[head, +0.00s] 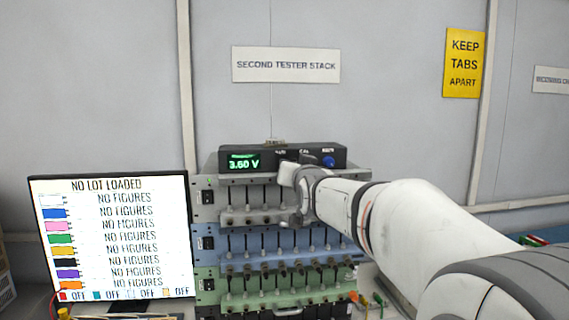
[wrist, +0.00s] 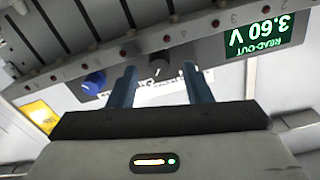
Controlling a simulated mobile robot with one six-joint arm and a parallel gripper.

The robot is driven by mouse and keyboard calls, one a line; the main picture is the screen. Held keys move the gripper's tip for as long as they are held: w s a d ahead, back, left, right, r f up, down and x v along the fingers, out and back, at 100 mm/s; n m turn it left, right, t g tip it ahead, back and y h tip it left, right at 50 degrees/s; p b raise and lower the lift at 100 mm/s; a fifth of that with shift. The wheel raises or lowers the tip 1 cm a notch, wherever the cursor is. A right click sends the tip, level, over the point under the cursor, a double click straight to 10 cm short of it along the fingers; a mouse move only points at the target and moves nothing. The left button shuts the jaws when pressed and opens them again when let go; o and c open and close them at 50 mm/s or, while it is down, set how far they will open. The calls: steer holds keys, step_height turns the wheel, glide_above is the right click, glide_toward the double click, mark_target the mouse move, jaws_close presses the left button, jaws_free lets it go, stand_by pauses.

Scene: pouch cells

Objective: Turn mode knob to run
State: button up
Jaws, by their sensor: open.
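A dark round knob (wrist: 159,67) shows between my fingertips in the wrist view, on the face of a black read-out box (head: 268,148). Its label and pointer setting are too small to read. My gripper (wrist: 160,78) is open, one finger on each side of this knob; I cannot tell whether they touch it. In the head view my gripper (head: 288,172) is in front of the box and hides the knob. A blue knob (head: 329,161) is at the box's right end; it also shows in the wrist view (wrist: 93,83), left of my fingers.
The read-out display (head: 243,162) shows 3.60 V. Grey, blue and green tester units (head: 206,285) with rows of clips are stacked below the box. A monitor (head: 115,240) reading NO LOT LOADED stands at left.

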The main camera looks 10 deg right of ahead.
steer(key=shift+w, duration=1.05)
